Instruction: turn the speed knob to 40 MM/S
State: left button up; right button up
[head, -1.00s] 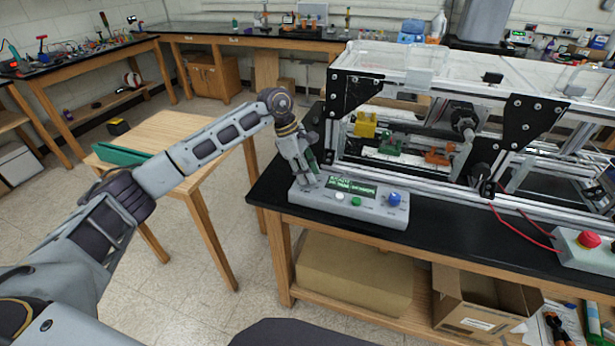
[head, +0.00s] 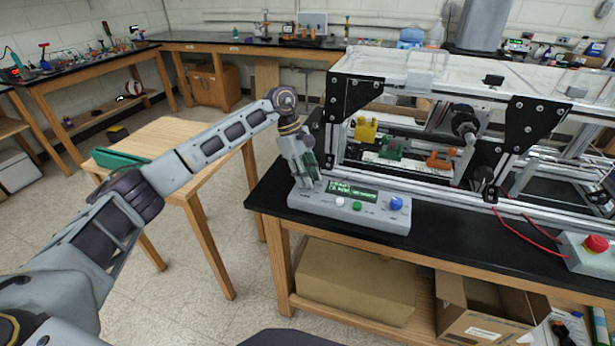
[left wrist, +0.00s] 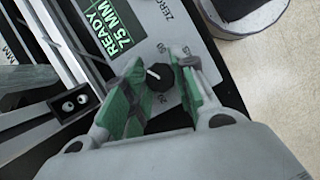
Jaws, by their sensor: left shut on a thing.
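The grey control box (head: 345,212) sits on the black bench top in the head view. It carries a green display (head: 352,190), a white button (head: 339,201), a green button (head: 357,205) and a blue knob or button (head: 396,204). My left gripper (head: 308,184) reaches down to the box's left end and hides the speed knob there. In the left wrist view, its green-padded fingers (left wrist: 160,67) are shut on the black speed knob (left wrist: 161,80), one on each side. The knob's white pointer shows, but the scale around it is partly covered. The display there reads "READY 75 MM". My right gripper is out of view.
The aluminium extrusion frame (head: 336,133) with black plates stands close behind the box. A red button box (head: 590,252) with red cables is at the far right. A wooden table (head: 190,136) stands left of the bench. The bench's front edge runs just before the control box.

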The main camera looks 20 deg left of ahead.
pick_arm(q)
jog(key=o, duration=1)
jog(key=shift+o, duration=0.2)
jog(key=shift+r, duration=0.1)
jog(key=v, duration=1.1)
jog(key=shift+r, duration=0.4)
jog(key=shift+a, duration=0.15)
